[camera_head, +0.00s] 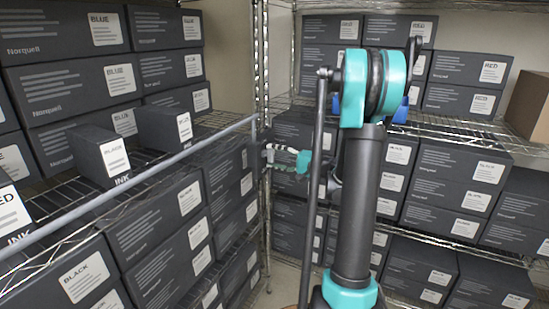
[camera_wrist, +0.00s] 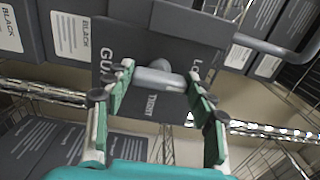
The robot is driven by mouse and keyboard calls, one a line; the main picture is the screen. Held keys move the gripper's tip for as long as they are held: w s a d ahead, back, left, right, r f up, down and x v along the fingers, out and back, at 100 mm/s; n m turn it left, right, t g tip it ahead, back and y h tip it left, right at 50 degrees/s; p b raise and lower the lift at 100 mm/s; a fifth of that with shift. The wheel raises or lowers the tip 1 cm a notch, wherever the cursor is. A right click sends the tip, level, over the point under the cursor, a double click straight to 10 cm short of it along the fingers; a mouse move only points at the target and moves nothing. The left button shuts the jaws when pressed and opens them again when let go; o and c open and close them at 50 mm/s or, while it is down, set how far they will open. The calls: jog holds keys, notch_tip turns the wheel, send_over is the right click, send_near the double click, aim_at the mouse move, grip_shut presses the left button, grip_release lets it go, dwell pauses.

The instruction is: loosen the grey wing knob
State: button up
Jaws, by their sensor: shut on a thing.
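The grey wing knob (camera_wrist: 158,79) sits on a dark plate (camera_wrist: 120,50) in the wrist view. The plate carries partly covered lettering, with "TIGHT" readable just below the knob. My gripper (camera_wrist: 161,70) has its green-padded fingers on either side of the knob, shut on it. In the head view my gripper (camera_head: 284,155) is at the rack corner, near the end of a long grey rail (camera_head: 130,184). The knob is too small to make out clearly there.
Wire shelves with dark cartons stand left (camera_head: 60,95) and right (camera_head: 455,180) of my arm. The grey rail runs along the front of the left shelf. A chrome rack post (camera_head: 264,75) stands close to my gripper. A brown carton (camera_head: 530,105) is at far right.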

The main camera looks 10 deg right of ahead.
jog(key=o, duration=1.2)
jog(key=shift+c, duration=0.2)
jog(key=v, duration=1.2)
jog(key=shift+a, duration=0.1)
